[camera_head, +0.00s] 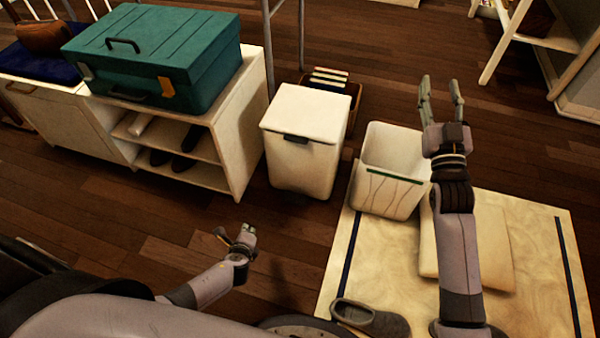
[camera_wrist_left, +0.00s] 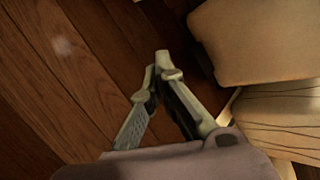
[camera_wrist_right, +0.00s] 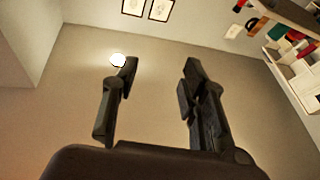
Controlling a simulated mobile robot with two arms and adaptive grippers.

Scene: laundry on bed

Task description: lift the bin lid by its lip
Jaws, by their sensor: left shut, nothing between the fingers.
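The white bin (camera_head: 302,170) stands upright on the wood floor, and its lid (camera_head: 310,112) is down on it. A dark lip (camera_head: 296,139) shows at the lid's front edge. My left gripper (camera_head: 250,230) is in front of the bin and lower left of it in the head view, apart from the lip. Its fingertips meet in the left wrist view (camera_wrist_left: 161,65), with nothing between them. Pale surfaces lie to their right there; I cannot tell whether one is the bin. My right gripper (camera_head: 440,90) points up, its fingers apart and empty, also in the right wrist view (camera_wrist_right: 155,80).
An open white basket (camera_head: 392,207) stands right of the bin, near my right arm. A shelf unit (camera_head: 235,130) with a green suitcase (camera_head: 160,50) is on the left. A dark crate (camera_head: 352,92) is behind the bin. A mat (camera_head: 335,285) and grey shoe (camera_head: 370,320) lie in front.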

